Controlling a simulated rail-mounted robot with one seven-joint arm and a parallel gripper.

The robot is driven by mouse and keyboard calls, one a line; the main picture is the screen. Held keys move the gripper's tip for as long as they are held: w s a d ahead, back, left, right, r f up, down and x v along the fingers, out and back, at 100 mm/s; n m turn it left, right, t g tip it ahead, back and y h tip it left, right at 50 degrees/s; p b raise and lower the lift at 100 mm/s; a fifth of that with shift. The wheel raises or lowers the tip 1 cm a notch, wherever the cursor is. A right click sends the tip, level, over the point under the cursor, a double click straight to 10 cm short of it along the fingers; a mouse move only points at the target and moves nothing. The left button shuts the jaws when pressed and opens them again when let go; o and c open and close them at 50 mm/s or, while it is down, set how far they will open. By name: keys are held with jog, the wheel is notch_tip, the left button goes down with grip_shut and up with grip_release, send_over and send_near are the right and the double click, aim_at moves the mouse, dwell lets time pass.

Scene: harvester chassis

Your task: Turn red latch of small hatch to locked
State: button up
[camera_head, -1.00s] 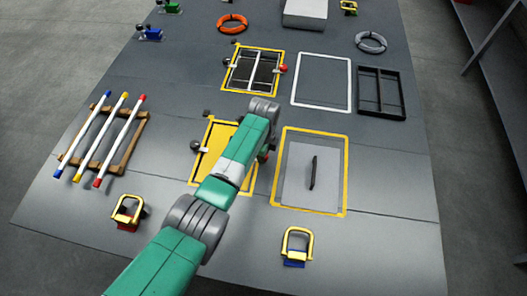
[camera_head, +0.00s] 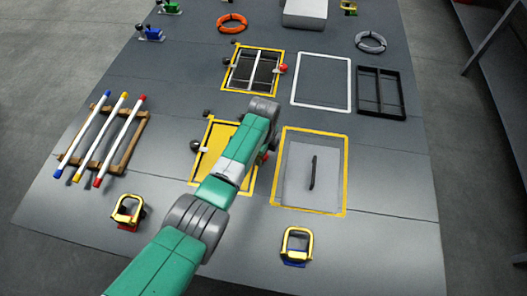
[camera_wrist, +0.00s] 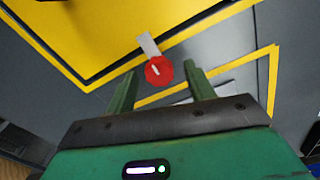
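In the wrist view, the red latch (camera_wrist: 159,71) is a round red knob with a pale flat tab (camera_wrist: 148,44) pointing up and slightly left, its end overlapping the yellow of the hatch. My gripper (camera_wrist: 159,76) is open, with one green finger on each side of the knob; I cannot tell whether either touches it. The small hatch (camera_wrist: 100,25) is yellow with a dark gap inside its yellow border. In the head view, my arm covers much of this hatch (camera_head: 215,140) and its right edge, and the fingers are hidden. Only a bit of red shows beside the arm.
A grey panel with a black handle and yellow frame (camera_head: 345,180) lies to the right. Behind is a barred yellow-framed hatch (camera_head: 279,92) with its own red knob (camera_head: 283,69). Coloured rods on a wooden rack (camera_head: 126,165) lie left. Yellow-handled pieces (camera_head: 297,244) stand in front.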

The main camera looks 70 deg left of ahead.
notch_tip(320, 180, up, 8)
jog(key=shift+f+p, duration=0.1)
jog(key=shift+p, duration=0.85)
